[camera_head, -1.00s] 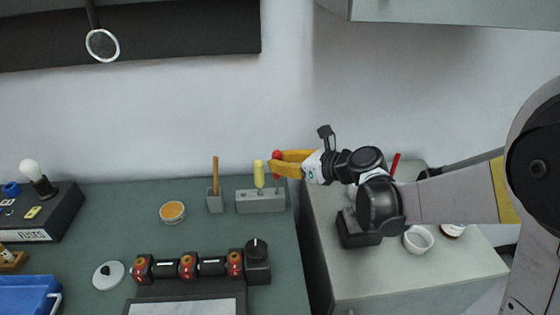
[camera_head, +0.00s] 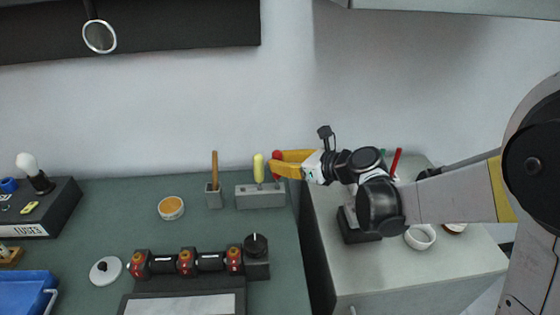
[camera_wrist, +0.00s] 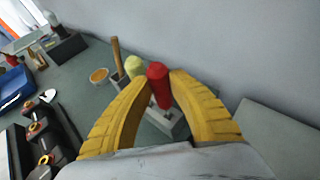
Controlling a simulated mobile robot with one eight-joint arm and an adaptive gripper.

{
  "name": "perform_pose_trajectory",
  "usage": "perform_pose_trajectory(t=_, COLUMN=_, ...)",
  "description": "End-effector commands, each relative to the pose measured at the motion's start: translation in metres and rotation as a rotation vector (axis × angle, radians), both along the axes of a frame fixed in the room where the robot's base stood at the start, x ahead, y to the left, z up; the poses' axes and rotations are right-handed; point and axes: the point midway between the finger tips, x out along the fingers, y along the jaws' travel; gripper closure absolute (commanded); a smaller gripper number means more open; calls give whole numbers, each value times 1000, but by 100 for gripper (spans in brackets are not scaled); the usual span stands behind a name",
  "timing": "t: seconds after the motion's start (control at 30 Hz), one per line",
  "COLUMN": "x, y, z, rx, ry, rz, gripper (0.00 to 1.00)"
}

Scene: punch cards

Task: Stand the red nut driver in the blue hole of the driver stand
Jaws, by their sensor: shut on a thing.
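The red nut driver (camera_head: 276,155) is upright at the right part of the grey driver stand (camera_head: 260,198). My gripper (camera_head: 276,163) has its yellow fingers closed on the red handle. In the wrist view the red nut driver (camera_wrist: 158,85) stands between the two fingertips, its shaft pointing down toward the stand (camera_wrist: 173,128). A yellow-handled driver (camera_head: 259,168) stands upright in the stand just left of it. The blue hole is not visible, and I cannot tell whether the red driver's tip is inside a hole.
A small grey block (camera_head: 214,198) holding a wooden-handled tool is left of the stand. An orange-filled dish (camera_head: 171,208) lies further left. A black device with red parts (camera_head: 199,262) is in front. A lower cabinet (camera_head: 400,278) is at the right.

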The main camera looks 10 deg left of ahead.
Motion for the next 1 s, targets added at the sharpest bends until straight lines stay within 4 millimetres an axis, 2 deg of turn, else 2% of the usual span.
perform_pose_trajectory(t=0.7, x=0, y=0, z=-7, rx=0, ry=0, rz=0, gripper=100)
perform_pose_trajectory(t=0.73, x=0, y=0, z=-7, rx=0, ry=0, rz=0, gripper=71)
perform_pose_trajectory(t=0.8, x=0, y=0, z=-7, rx=0, ry=0, rz=0, gripper=56)
perform_pose_trajectory(t=1.0, x=0, y=0, z=-7, rx=0, ry=0, rz=0, gripper=56)
